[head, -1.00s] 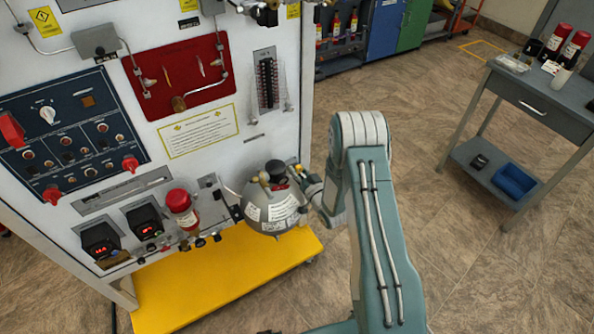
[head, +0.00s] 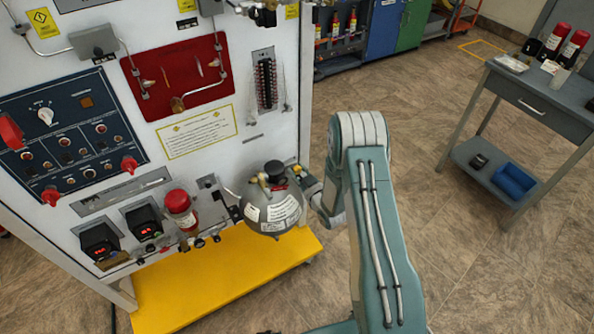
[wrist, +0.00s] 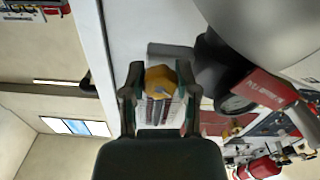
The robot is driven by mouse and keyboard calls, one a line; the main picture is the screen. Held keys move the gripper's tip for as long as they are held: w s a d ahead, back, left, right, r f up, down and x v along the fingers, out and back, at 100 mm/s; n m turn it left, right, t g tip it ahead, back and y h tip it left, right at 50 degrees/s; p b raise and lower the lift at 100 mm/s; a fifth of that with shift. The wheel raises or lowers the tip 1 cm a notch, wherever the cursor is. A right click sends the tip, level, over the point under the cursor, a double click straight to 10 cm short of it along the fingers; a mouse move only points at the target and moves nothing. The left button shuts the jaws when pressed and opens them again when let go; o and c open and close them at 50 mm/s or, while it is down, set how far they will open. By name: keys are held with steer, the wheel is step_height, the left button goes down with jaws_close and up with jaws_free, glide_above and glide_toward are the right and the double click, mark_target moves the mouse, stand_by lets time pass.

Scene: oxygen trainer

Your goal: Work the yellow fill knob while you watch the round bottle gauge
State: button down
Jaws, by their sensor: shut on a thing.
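The yellow fill knob (wrist: 160,79) sits between the two fingers of my gripper (wrist: 160,88) in the wrist view. The fingers are shut on it, one on each side. In the head view my gripper (head: 304,178) reaches the panel's right edge, just right of the round grey bottle (head: 272,212), and the knob is a small yellow spot there. A dark round gauge (wrist: 236,104) shows beside a red tag in the wrist view, right of the knob. Its face is tilted and too small to read.
The white panel (head: 225,165) carries switches, two small red displays and a red cylinder (head: 181,210) left of the bottle. A yellow base platform (head: 200,285) juts out below. A grey side table (head: 540,100) stands at right.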

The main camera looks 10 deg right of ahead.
steer(key=shift+w+r, duration=0.15)
steer(key=shift+r, duration=0.15)
steer(key=shift+c, duration=1.8)
jaws_free()
steer(key=shift+f, duration=0.15)
